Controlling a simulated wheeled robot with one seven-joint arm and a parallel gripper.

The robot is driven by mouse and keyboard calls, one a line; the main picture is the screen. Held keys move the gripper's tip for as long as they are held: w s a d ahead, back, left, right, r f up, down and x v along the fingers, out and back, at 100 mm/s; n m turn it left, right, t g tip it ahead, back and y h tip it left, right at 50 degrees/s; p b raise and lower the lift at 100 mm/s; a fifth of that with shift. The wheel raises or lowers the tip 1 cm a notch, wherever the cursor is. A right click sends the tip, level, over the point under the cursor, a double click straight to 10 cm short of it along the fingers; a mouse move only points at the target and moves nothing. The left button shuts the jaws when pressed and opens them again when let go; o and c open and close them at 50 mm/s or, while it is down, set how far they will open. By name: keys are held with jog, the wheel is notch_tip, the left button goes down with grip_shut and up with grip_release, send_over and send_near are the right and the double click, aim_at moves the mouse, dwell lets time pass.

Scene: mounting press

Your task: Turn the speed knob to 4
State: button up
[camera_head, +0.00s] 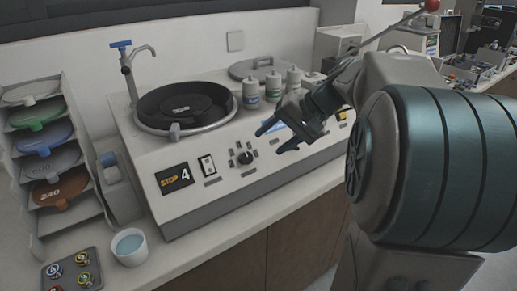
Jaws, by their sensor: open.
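The speed knob (245,157) is a round dark dial on the sloped front panel of the white machine (190,212), with small marks around it. Its exact pointer direction is too small to tell. To its left, a black display (174,178) reads "STOP" in yellow and "4" in white.
A rocker switch (208,165) sits between display and knob. A round basin (185,108) with a tap (130,70) is set in the machine's top. Several bottles (272,85) stand behind my gripper. A rack of discs (45,140) and a white cup (130,246) are at left.

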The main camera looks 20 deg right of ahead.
jog(key=v, duration=0.5)
jog(key=shift+a+f, duration=0.1)
jog(key=s+a+f+n+g+h+p, duration=0.1)
jog(key=s+a+f+n+h+p, duration=0.1)
jog(key=s, duration=0.6)
jog(key=s+a+f+n+h+p, duration=0.3)
jog(key=s+a+f+h, duration=0.2)
jog(key=s+a+f, duration=0.1)
jog(key=shift+s+a+f+g+p, duration=0.25)
jog(key=shift+s+f+g+p, duration=0.15)
jog(key=shift+s+f, duration=0.5)
jog(key=shift+s+d+r, duration=0.1)
jog(key=shift+d, duration=0.05)
